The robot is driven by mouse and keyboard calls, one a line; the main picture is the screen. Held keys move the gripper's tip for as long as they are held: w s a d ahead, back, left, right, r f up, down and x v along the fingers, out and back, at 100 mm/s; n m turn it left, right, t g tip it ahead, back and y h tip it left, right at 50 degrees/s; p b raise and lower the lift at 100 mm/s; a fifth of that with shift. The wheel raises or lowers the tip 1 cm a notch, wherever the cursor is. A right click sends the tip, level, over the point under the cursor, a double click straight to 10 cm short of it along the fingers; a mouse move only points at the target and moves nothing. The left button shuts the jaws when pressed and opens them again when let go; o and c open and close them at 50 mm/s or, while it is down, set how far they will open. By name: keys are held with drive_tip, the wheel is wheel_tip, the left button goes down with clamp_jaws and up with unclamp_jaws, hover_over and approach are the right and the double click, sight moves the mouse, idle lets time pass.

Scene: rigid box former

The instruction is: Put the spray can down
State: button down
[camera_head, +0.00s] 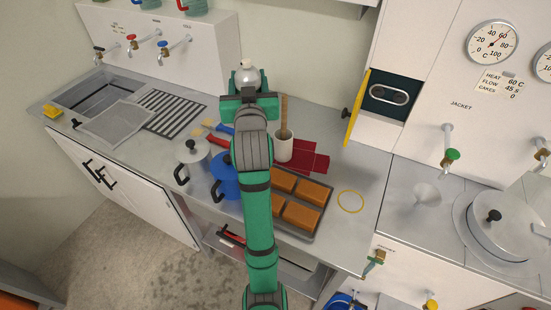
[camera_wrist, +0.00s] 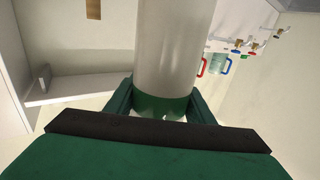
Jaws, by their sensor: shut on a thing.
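The spray can is a pale grey-white cylinder that fills the upper middle of the wrist view (camera_wrist: 175,50). My gripper (camera_wrist: 160,108) is shut on it, with a green finger on each side near a green band at the can's lower end in that view. In the head view, the rounded pale top of the spray can (camera_head: 246,76) shows just beyond my gripper (camera_head: 246,92), held up in front of the wall. The rest of the can is hidden behind my gripper and wrist there.
The counter holds a sink (camera_head: 92,93), a grey pot (camera_head: 193,163), a blue pot (camera_head: 226,180), a white cup (camera_head: 283,150), red cloth (camera_head: 310,157) and a tray (camera_head: 318,216) of orange blocks. A yellow ring (camera_head: 350,201) lies right of the tray, with bare counter around it.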

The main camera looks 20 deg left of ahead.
wheel_tip(320, 180, down, 18)
drive_tip(key=shift+w, duration=0.2)
idle(0.4)
drive_tip(key=shift+d, duration=0.1)
drive_tip(key=c, duration=0.8)
unclamp_jaws()
drive_tip(key=shift+f, duration=0.1)
drive_tip(key=shift+c, duration=0.2)
drive_tip(key=shift+w, duration=0.15)
